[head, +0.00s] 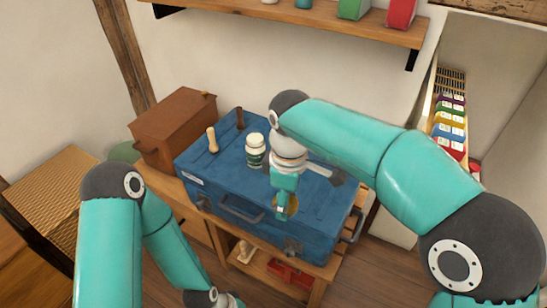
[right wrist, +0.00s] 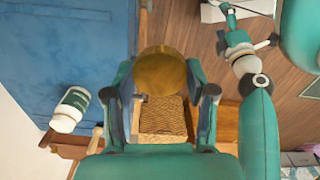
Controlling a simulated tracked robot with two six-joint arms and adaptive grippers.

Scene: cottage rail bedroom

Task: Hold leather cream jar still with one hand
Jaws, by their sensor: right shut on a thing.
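My right gripper (head: 285,203) is over the front right part of the blue suitcase lid. It is shut on a round gold-topped jar (right wrist: 161,72), which shows between the two fingers in the right wrist view. Its label is hidden, so I cannot read whether it is the leather cream. In the head view only a small gold part of it (head: 292,206) shows beside the fingers. My left arm hangs low in front of the suitcase. Its gripper (right wrist: 229,15) is small in the right wrist view, and its fingers are unclear.
The blue suitcase (head: 225,180) lies on a wooden bench. On it stand a white bottle with a green label (head: 255,152), a pale wooden peg-like tool (head: 212,140) and a dark one (head: 239,118). A brown box (head: 172,128) stands behind left. A shelf (head: 300,22) hangs above.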

